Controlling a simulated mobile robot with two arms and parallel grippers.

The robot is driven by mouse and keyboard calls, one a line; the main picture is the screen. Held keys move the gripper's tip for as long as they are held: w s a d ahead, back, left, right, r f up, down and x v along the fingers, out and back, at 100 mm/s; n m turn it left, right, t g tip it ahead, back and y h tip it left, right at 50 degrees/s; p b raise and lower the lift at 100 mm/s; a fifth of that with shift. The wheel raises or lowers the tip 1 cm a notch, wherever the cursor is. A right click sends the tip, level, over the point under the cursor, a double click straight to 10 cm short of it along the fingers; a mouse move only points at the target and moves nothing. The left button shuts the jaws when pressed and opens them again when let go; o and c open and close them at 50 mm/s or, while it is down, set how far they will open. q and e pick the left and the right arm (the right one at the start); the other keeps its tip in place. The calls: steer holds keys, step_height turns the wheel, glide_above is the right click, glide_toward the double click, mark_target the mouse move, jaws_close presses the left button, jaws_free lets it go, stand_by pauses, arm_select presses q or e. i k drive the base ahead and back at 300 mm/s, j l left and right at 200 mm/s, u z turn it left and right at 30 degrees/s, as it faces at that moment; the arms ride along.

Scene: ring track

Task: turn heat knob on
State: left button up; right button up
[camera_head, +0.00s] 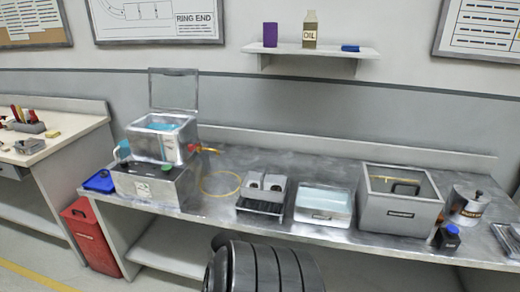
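A steel bath (176,147) with its clear lid (173,90) raised stands at the left of the steel bench, with blue liquid inside. A small red part (192,147) and a brass tap (208,150) are at its right side. In front of it is a low metal box (150,188) with a dark top and a white label. I cannot make out which part is the heat knob or how it is set. Neither of my grippers is in view.
On the steel bench (216,207) are a brass ring (220,184), a grey block fixture (263,190), a tray of clear liquid (323,203), a grey bin (402,214) and a can (466,205). A red bin (91,236) stands on the floor. A dark ribbed round form is at bottom middle.

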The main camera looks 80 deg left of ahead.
mark_target(124, 164)
steer(key=u, duration=3.6)
